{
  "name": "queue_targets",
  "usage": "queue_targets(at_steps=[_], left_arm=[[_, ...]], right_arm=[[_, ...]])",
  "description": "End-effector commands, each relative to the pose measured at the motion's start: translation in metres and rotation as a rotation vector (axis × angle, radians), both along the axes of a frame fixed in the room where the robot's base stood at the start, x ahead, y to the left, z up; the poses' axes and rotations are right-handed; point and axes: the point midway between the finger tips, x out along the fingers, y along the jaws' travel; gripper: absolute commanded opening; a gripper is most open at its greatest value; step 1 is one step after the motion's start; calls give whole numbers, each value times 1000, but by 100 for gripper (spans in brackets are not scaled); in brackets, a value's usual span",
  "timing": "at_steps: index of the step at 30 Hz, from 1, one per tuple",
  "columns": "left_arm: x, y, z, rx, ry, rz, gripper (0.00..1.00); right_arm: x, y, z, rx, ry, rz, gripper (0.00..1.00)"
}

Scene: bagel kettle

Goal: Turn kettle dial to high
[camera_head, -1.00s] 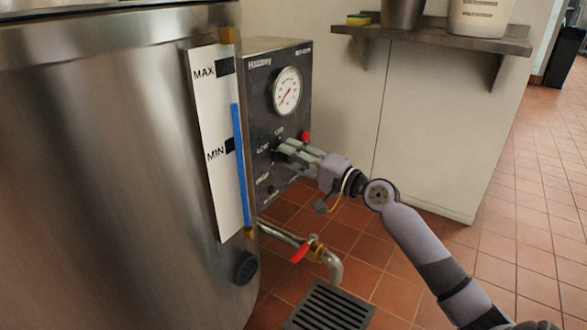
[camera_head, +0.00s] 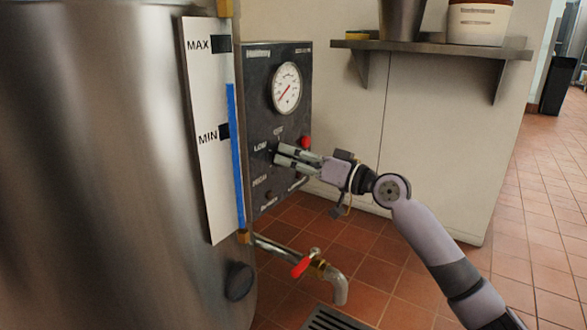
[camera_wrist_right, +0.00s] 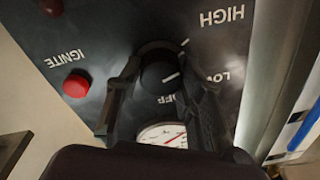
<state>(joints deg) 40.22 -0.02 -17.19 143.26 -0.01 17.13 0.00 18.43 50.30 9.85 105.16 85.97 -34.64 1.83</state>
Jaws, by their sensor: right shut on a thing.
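The kettle control panel (camera_head: 292,118) is a dark plate on the right side of the large steel kettle (camera_head: 100,170). My right gripper (camera_head: 276,154) reaches in from the right, its fingers at the black dial between the OFF, LOW and HIGH labels. The dial (camera_wrist_right: 158,74) shows in the wrist view, upside down, between the two fingers (camera_wrist_right: 162,88), which are shut on it. A white line on the dial points toward the LOW side. In the head view the fingers hide most of the dial. My left gripper is not in view.
A red ignite button (camera_head: 305,142) sits close to my gripper, and a round gauge (camera_head: 287,87) is above. A drain valve with a red handle (camera_head: 302,266) juts out below. A wall shelf (camera_head: 430,46) holds containers.

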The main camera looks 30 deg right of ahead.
Motion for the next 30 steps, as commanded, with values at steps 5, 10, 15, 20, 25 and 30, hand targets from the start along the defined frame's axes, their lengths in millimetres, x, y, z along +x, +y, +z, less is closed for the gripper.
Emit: queue_targets(at_steps=[5,10,15,20,25,30], left_arm=[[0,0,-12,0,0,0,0],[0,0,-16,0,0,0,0],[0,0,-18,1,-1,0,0],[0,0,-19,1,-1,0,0],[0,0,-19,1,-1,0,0],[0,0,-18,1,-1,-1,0]], right_arm=[[0,1,-5,-101,-35,3,7],[0,1,-4,-165,-60,3,7],[0,1,-3,-197,-74,4,7],[0,1,-3,-209,-78,4,7],[0,1,-3,-210,-78,3,7],[0,1,-3,-210,-79,3,36]])
